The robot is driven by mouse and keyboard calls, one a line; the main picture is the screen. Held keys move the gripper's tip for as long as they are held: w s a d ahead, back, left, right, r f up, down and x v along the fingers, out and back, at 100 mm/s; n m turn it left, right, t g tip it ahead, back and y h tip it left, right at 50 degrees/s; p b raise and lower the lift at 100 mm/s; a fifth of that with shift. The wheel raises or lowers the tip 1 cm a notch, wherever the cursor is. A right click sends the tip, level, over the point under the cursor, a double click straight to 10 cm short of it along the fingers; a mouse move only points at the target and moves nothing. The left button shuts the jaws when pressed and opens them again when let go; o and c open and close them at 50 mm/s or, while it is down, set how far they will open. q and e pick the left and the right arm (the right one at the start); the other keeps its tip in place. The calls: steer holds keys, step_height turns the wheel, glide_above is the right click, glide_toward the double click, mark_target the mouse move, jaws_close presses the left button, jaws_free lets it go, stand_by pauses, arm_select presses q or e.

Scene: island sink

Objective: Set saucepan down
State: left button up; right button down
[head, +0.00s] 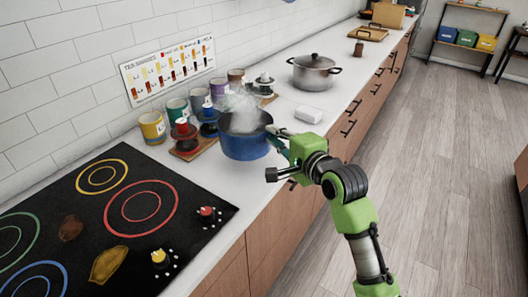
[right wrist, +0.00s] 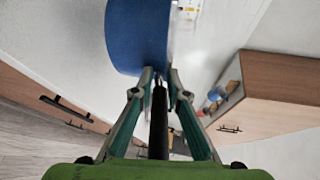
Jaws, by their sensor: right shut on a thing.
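The blue saucepan (head: 245,146) is over the white counter just beyond the black cooktop, and white steam rises from it. Its blue side also shows in the right wrist view (right wrist: 138,35). My right gripper (head: 281,147) is shut on the saucepan's dark handle (right wrist: 159,120), which runs back between the teal fingers (right wrist: 160,76). The pan looks about level. I cannot tell whether its base touches the counter. My left gripper is out of view.
The cooktop (head: 112,215) lies at the left front. Mugs, including a yellow one (head: 152,127), and a wooden tray (head: 190,150) with small pots stand close behind the pan.

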mark_target(265, 154)
steer(key=f, duration=0.1)
steer(key=w+a+f, duration=0.2)
steer(key=shift+a+f, duration=0.15)
steer(key=shift+f, duration=0.05)
steer(key=shift+a+f+p, duration=0.1)
steer(key=shift+f+p, duration=0.3)
steer(key=shift+f, duration=1.4)
steer(key=c, duration=2)
jaws_free()
steer(key=shift+f, duration=0.2)
